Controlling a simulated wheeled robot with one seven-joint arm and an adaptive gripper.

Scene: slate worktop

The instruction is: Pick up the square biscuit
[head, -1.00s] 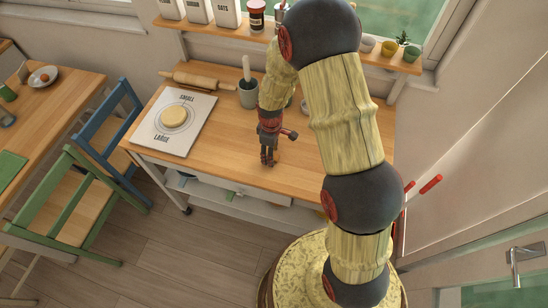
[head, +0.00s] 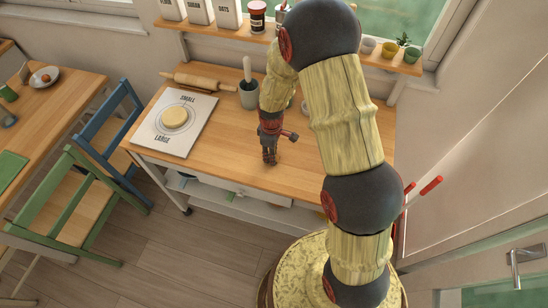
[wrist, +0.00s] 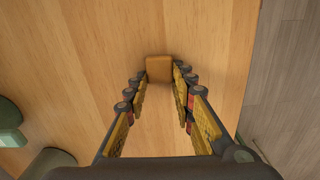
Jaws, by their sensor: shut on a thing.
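The square biscuit (wrist: 159,69) is a small golden-brown block in the wrist view, between the tips of my gripper (wrist: 158,80). The two fingers close in on it from left and right, and my gripper is shut on it. In the head view my gripper (head: 269,158) points down at the front middle of the wooden worktop (head: 225,160). The biscuit is too small and covered there to make out. I cannot tell whether it touches the wood or is just above it.
A white board (head: 196,133) marked SMALL and LARGE bears a round pale disc (head: 174,117) at left. A rolling pin (head: 200,81) and a grey pot (head: 248,95) stand at the back. The worktop's front edge is close to my gripper; wood left of it is clear.

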